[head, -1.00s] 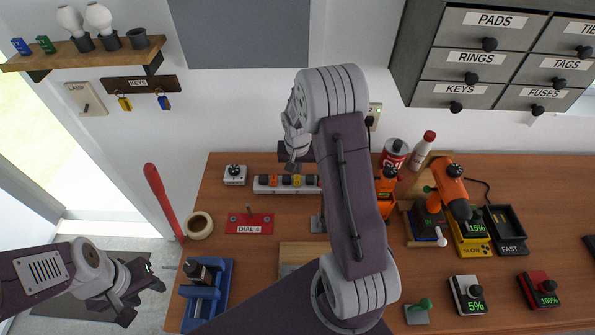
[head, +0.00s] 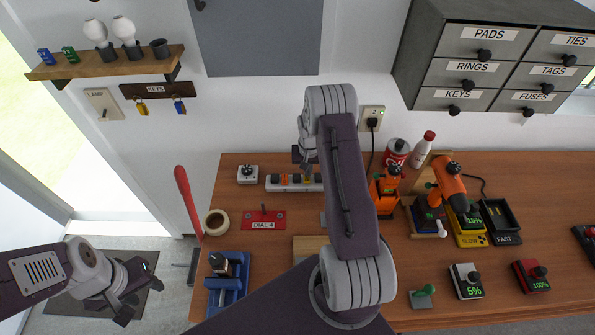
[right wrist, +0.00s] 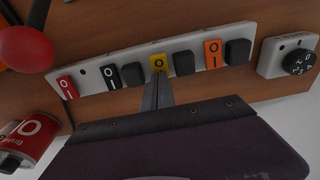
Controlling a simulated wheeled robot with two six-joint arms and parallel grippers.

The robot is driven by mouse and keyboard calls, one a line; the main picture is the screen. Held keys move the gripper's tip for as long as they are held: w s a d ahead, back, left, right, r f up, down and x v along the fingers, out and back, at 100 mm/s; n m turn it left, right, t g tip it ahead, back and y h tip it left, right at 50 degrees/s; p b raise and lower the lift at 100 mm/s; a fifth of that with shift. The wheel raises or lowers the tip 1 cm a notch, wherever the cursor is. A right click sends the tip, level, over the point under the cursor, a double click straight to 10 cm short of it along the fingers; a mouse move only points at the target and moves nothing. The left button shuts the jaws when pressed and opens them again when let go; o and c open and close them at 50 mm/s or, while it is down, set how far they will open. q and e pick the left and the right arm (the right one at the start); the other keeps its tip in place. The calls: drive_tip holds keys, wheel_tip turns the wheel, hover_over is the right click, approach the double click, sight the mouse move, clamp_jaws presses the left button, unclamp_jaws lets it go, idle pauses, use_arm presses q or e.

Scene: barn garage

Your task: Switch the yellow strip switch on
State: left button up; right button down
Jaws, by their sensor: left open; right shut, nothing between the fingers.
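The white power strip (head: 275,185) lies along the back of the workbench, partly hidden by my right arm in the head view. In the right wrist view the strip (right wrist: 90,81) carries red, black, yellow and orange switches, with black plugs between some of them. The yellow switch (right wrist: 158,62) is marked 0; its lower part is hidden behind my fingertips. My right gripper (right wrist: 158,83) is shut and empty, its tips at the yellow switch, touching or very close; I cannot tell which. My left gripper (head: 136,290) is open and empty, left of the bench above the floor.
A dial box (head: 248,174) stands just left of the strip. A red DIAL 4 plate (head: 263,220), tape roll (head: 216,222) and blue vise (head: 228,290) are in front.

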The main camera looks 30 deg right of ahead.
drive_tip(key=a+f+b, duration=0.1)
drive_tip(key=b, duration=0.1)
drive_tip(key=shift+f+b, duration=0.25)
drive_tip(key=shift+b, duration=0.05)
drive_tip(key=shift+a+r+p, duration=0.25)
drive_tip(key=shift+r+p, duration=0.05)
drive_tip(key=shift+r, duration=0.25)
drive_tip(key=shift+s+d+f, duration=0.1)
drive_tip(key=shift+s+d, duration=0.1)
drive_tip(key=shift+d, duration=0.2)
drive_tip(key=shift+w+a, duration=0.1)
drive_tip(key=shift+a, duration=0.05)
use_arm(q)
drive_tip(key=shift+s+a+f, duration=0.25)
drive_tip(key=shift+a+f, duration=0.4)
drive_tip(key=shift+a, duration=0.1)
